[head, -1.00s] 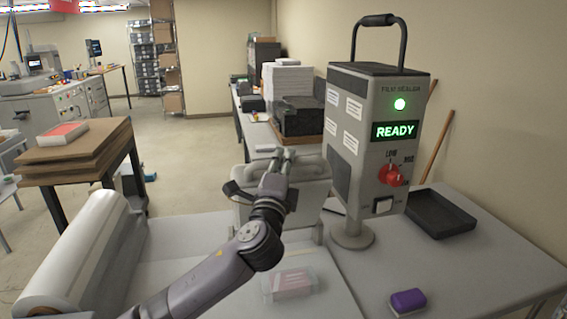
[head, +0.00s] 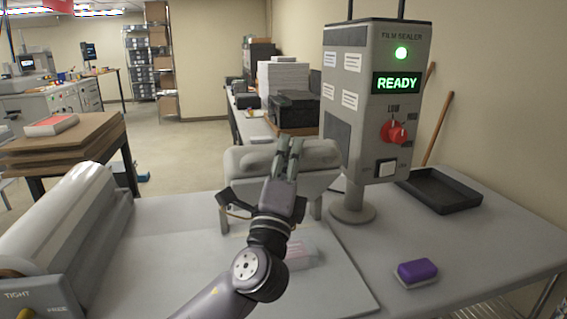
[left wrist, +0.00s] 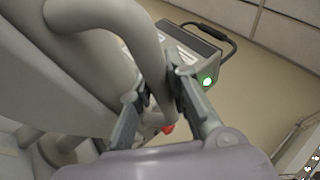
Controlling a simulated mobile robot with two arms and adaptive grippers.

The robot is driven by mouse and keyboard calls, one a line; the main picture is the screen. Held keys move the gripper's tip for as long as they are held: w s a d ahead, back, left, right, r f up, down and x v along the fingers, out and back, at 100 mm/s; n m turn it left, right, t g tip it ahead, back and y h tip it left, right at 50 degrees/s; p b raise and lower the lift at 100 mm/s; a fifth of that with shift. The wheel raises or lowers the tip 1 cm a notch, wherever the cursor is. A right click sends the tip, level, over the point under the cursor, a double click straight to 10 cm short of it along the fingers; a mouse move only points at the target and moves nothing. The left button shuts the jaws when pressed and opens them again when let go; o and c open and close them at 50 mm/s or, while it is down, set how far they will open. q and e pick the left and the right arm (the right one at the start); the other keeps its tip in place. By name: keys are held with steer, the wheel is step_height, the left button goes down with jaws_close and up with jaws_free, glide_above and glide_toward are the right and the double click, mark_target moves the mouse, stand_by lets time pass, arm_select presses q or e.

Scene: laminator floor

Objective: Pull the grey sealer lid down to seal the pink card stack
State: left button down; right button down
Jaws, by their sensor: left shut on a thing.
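The grey sealer lid (head: 240,160) is a wide rounded bar at the back of the grey work surface, left of the film sealer box. It is raised above the surface. My left gripper (head: 290,148) is shut on its handle; in the left wrist view the fingers (left wrist: 158,105) close around the curved grey handle (left wrist: 148,45). The pink card stack (head: 303,254) lies on the surface in front of the lid, in a clear wrap, partly hidden by my left arm. My right gripper is not in view.
The film sealer box (head: 365,45) on its post shows a green READY and a red knob (head: 394,131). A purple sponge (head: 417,271) and black tray (head: 440,192) lie to the right. A film roll (head: 70,225) is on the left.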

arm_select(q)
steer(key=s+d+f+m+t+h+b, duration=0.1)
steer(key=s+f+b, duration=0.4)
steer(key=f+b, duration=0.3)
steer(key=shift+s+d+m+t+h+b, duration=0.3)
steer(key=shift+s+d+m+b, duration=0.1)
steer(key=shift+b, duration=0.55)
